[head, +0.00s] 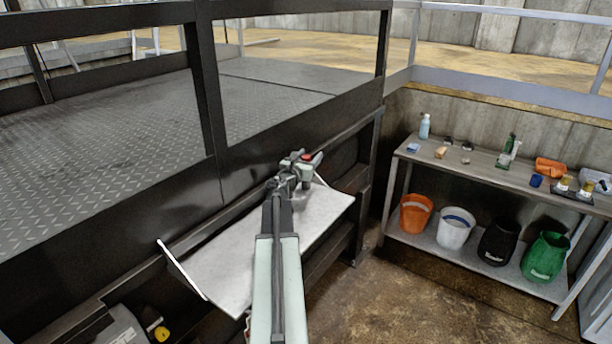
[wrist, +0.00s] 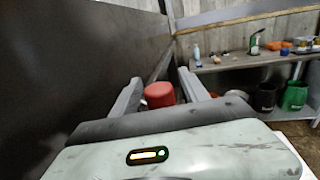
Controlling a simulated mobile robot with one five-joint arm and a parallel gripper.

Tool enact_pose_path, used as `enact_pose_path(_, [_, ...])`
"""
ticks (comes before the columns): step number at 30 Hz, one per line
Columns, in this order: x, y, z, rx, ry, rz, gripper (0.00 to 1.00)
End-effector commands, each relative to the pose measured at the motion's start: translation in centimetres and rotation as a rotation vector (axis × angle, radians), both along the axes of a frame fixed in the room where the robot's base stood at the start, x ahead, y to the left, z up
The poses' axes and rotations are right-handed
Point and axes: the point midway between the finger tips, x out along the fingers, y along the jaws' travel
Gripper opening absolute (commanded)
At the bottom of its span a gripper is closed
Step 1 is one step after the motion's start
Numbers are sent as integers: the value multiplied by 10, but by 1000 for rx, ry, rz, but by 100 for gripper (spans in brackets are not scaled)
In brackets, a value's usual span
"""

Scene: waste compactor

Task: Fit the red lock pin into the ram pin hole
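A red round piece, which looks like the head of the red lock pin (wrist: 160,94), shows between my two fingers in the wrist view. A gap shows between the right finger and the red piece; contact at the left finger is unclear. The pin's shaft is hidden. I cannot make out the ram pin hole in either view.
My arm reaches over a pale grey shelf (head: 215,270) fixed to the black machine frame (head: 210,95). A workbench (head: 480,170) with bottles and small items stands at right, with orange, white, black and green buckets beneath. A grey unit (head: 115,335) sits at lower left.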

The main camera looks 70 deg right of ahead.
Motion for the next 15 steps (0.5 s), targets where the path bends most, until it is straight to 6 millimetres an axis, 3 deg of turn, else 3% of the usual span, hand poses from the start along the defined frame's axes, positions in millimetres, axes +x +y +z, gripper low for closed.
enact_pose_path(1, [0,0,0,0,0,0,37])
enact_pose_path(5, [0,0,0,0,0,0,1])
enact_pose_path(15, [-1,0,0,0,0,-1,0])
